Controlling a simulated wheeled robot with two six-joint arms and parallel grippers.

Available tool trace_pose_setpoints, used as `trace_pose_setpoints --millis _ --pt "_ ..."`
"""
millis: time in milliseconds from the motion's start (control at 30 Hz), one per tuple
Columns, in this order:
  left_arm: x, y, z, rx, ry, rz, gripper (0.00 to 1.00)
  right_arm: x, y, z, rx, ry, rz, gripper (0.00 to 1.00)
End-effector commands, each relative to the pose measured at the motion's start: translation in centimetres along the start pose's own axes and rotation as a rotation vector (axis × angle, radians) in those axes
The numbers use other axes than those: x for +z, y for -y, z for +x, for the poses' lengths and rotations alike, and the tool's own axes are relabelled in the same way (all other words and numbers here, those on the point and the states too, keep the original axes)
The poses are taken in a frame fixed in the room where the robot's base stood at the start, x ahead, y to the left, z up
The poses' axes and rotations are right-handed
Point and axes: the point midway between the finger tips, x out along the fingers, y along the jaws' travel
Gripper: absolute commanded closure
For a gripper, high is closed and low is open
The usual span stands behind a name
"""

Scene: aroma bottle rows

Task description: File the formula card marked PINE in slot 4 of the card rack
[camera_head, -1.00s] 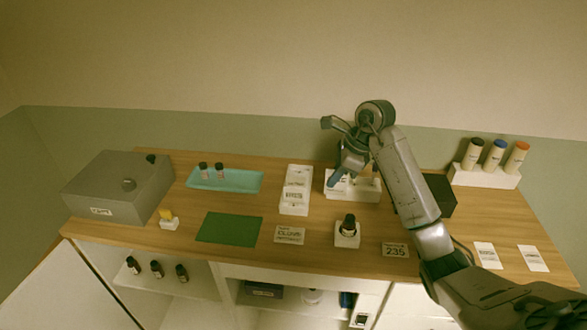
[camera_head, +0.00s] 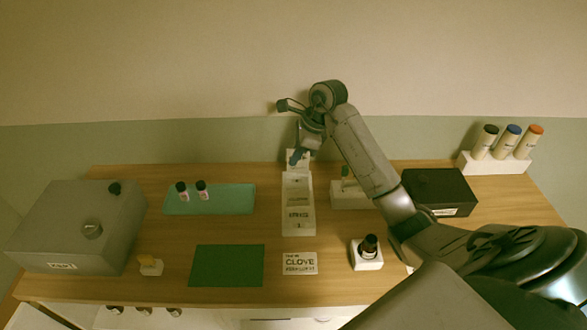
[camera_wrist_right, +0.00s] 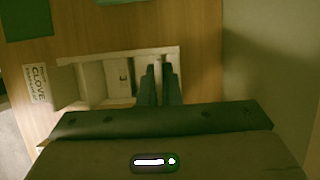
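The white card rack (camera_head: 298,225) stands mid-table, its long side running front to back; it also shows in the wrist view (camera_wrist_right: 88,85). A card with a printed label (camera_head: 298,213) stands in its front part, too small to read. My right gripper (camera_head: 298,158) is above the back end of the rack. Its fingers (camera_wrist_right: 160,85) are close together. A white card (camera_head: 297,167) shows at the fingertips and appears held upright; its marking is not legible. My left gripper is not in view.
A white block (camera_head: 350,198) and a black box (camera_head: 440,192) stand right of the rack. A CLOVE card (camera_head: 300,263) lies in front, beside a green mat (camera_head: 228,265). A bottle on a stand (camera_head: 369,248) is front right. A teal tray (camera_head: 225,200) lies left.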

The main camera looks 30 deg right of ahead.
Motion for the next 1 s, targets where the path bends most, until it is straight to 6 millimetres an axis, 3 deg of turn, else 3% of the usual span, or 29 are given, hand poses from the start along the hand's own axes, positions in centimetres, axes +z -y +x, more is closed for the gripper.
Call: trace_pose_setpoints --millis 167,367,467,800,933,1000 --pt "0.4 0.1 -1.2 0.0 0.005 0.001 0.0 -0.5 0.0 1.4 0.002 0.002 0.001 1.0" --pt "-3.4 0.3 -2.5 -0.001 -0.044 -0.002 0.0 -1.6 -0.1 3.9 0.002 0.0 0.001 1.0" --pt "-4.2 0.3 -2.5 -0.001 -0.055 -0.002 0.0 -1.8 0.0 4.5 -0.001 0.002 0.0 1.0" --pt "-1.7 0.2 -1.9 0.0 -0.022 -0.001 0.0 -2.0 0.0 4.9 -0.001 0.002 -0.001 1.0" --pt "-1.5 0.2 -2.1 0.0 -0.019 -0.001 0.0 -1.9 0.0 4.8 -0.001 0.002 -0.001 0.75" --pt "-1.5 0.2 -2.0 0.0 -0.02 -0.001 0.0 -1.9 0.0 4.8 -0.001 0.002 -0.001 0.74"
